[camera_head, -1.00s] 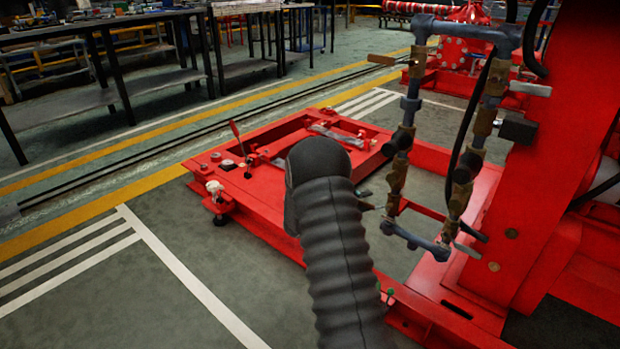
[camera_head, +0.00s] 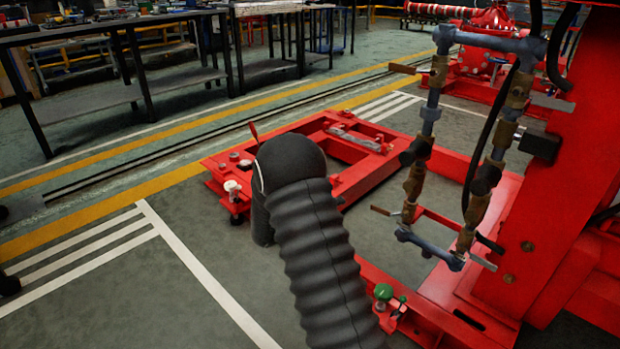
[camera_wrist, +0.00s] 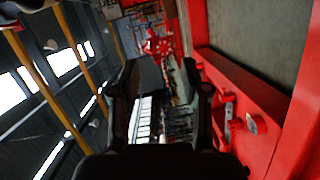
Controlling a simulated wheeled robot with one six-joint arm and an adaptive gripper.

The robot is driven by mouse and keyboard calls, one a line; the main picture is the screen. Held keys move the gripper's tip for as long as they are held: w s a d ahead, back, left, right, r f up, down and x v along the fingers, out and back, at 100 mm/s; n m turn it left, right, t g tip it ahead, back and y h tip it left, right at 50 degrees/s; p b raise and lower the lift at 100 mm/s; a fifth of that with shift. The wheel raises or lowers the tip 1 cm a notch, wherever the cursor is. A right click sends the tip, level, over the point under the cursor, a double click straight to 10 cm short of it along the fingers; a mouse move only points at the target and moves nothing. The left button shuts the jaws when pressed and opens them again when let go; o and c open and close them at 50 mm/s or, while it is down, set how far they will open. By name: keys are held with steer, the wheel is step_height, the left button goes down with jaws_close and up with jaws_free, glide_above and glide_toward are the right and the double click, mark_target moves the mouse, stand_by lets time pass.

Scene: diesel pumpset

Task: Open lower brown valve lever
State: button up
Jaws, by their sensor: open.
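The lower brown valve lever (camera_head: 381,210) sticks out to the left from the lower brass valve (camera_head: 412,190) on the left pipe in the head view. It is small and roughly level, clear of my arm. My gripper (camera_wrist: 160,92) shows in the wrist view as two dark fingers, spread apart with nothing seen between them. In the head view my dark ribbed arm stands left of the pipes, and my gripper cannot be made out there. The wrist view is tilted and I cannot find the brown lever in it.
An upper brown lever (camera_head: 402,68) sits higher on the same pipe. Grey levers (camera_head: 552,103) (camera_head: 484,263) are on the right pipe. A red upright (camera_head: 560,180) stands right of the pipes. The red base frame (camera_head: 345,165) surrounds open floor. Dark tables (camera_head: 80,110) stand behind.

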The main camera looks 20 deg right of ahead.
steer(key=w+a+r+t+y, duration=0.5)
steer(key=w+r+t, duration=0.1)
steer(key=r+t, duration=0.1)
steer(key=shift+a+r, duration=0.2)
steer(key=shift+r, duration=0.65)
steer(key=shift+r, duration=0.1)
